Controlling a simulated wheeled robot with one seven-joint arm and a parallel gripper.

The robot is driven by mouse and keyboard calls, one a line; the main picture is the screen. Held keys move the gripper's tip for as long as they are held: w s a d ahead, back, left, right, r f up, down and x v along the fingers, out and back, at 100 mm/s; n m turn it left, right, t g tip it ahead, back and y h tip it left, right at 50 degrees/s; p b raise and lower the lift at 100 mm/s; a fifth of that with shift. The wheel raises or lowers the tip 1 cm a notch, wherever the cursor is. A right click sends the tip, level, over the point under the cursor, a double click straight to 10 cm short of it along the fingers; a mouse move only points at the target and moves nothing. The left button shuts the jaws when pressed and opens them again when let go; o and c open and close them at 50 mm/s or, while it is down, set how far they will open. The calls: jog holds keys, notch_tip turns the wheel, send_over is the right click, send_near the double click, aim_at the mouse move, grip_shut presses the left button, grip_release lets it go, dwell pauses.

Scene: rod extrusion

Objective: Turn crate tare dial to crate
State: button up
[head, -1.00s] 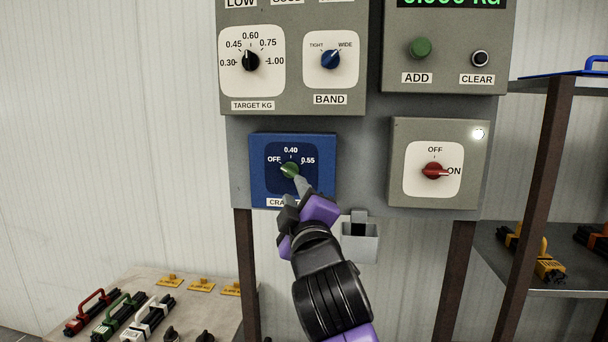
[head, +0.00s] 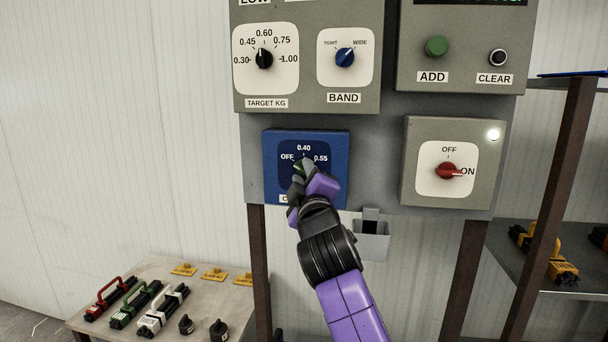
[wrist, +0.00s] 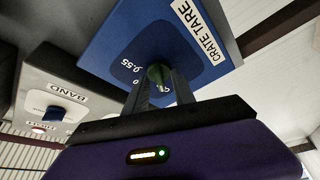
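The crate tare dial is a green knob (head: 299,168) on a blue box (head: 340,165) marked OFF, 0.40 and 0.55. The knob also shows in the wrist view (wrist: 158,74), under the CRATE TARE label. My gripper (head: 303,174) is at the knob, with its fingers partly covering it in the head view. In the wrist view my gripper (wrist: 160,84) has one fingertip on each side of the knob, close to it. Whether the fingers press on it is unclear. The knob's pointer direction is hidden.
Above are the target dial (head: 264,58), the blue band dial (head: 345,57) and the green ADD button (head: 437,46). To the right is a red switch (head: 447,170) pointing at ON. A small grey holder (head: 371,240) hangs below. A table (head: 160,270) stands lower left.

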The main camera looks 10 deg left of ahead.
grip_shut()
jog(key=shift+f+b, duration=0.15)
jog(key=shift+b, duration=0.45)
jog(key=shift+a+f+m+t+h+b, duration=0.15)
jog(key=shift+m+t+h+b, duration=0.7)
jog(key=shift+m+b, duration=2.5)
jog(key=shift+a+m+t+h+b, duration=0.15)
jog(key=shift+m+h+b, duration=1.55)
jog(key=shift+b, duration=3)
jog(key=shift+a+f+m+t+h+b, duration=0.1)
jog(key=shift+m+t+h+b, duration=0.6)
jog(key=shift+m+b, duration=2.8)
jog(key=shift+r+n+h+b, duration=0.1)
jog(key=shift+n+h+b, duration=0.2)
jog(key=shift+b, duration=0.3)
grip_release()
